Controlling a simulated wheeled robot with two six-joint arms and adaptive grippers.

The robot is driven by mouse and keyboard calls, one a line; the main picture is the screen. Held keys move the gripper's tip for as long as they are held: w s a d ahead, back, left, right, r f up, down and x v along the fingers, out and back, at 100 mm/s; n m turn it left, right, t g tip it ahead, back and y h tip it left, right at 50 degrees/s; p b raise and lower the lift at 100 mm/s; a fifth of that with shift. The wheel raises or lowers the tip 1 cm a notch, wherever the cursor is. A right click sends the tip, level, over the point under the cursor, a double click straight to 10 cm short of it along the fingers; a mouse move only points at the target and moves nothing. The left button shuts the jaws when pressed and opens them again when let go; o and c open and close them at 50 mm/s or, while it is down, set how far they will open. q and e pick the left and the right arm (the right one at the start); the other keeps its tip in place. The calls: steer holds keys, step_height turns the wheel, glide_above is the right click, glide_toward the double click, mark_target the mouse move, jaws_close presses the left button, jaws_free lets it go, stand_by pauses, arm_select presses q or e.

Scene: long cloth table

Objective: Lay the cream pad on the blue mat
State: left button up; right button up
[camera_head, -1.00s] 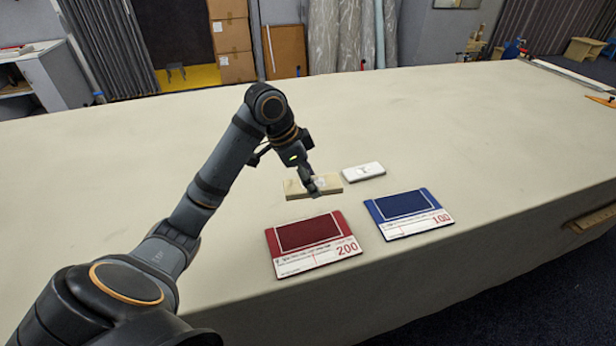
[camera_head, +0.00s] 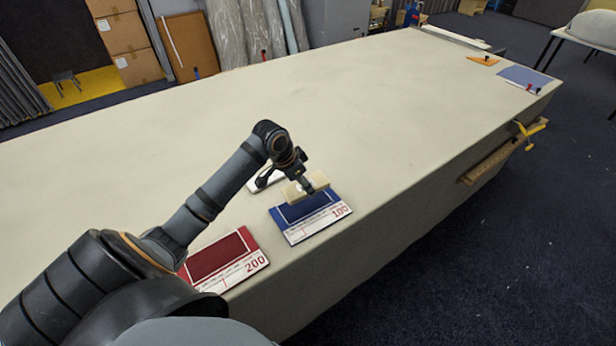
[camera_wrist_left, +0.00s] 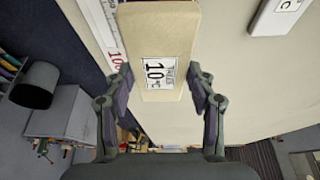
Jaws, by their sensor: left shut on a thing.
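The cream pad (camera_head: 311,183) is a pale block; in the left wrist view its labelled face (camera_wrist_left: 158,28) shows between the fingers. My left gripper (camera_head: 306,186) is shut on it and holds it over the far edge of the blue mat (camera_head: 307,208). In the left wrist view the fingers (camera_wrist_left: 158,92) grip the pad's two sides. The head view does not clearly show whether the pad touches the mat. The blue mat lies near the table's front edge, marked 100. My right gripper is in neither view.
A red mat (camera_head: 222,257) marked 200 lies left of the blue mat. A white block (camera_head: 262,182) lies behind, partly hidden by my left arm; it also shows in the left wrist view (camera_wrist_left: 282,14).

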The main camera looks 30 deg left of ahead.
mark_target(307, 203)
arm_select(q)
steer(key=shift+s+a, duration=0.1)
steer(key=shift+s, duration=0.05)
steer(key=shift+r+p, duration=0.15)
steer(key=shift+p, duration=0.35)
step_height(307, 203, down, 6)
steer(key=shift+f+b, duration=0.1)
steer(key=shift+b, duration=1)
steer(key=shift+f, duration=0.25)
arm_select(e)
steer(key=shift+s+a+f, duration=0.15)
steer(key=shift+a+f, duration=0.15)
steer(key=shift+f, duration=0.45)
arm_select(q)
steer(key=shift+f, duration=0.25)
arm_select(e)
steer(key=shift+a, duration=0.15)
arm_select(q)
steer(key=o, duration=1.2)
steer(key=shift+o, duration=0.2)
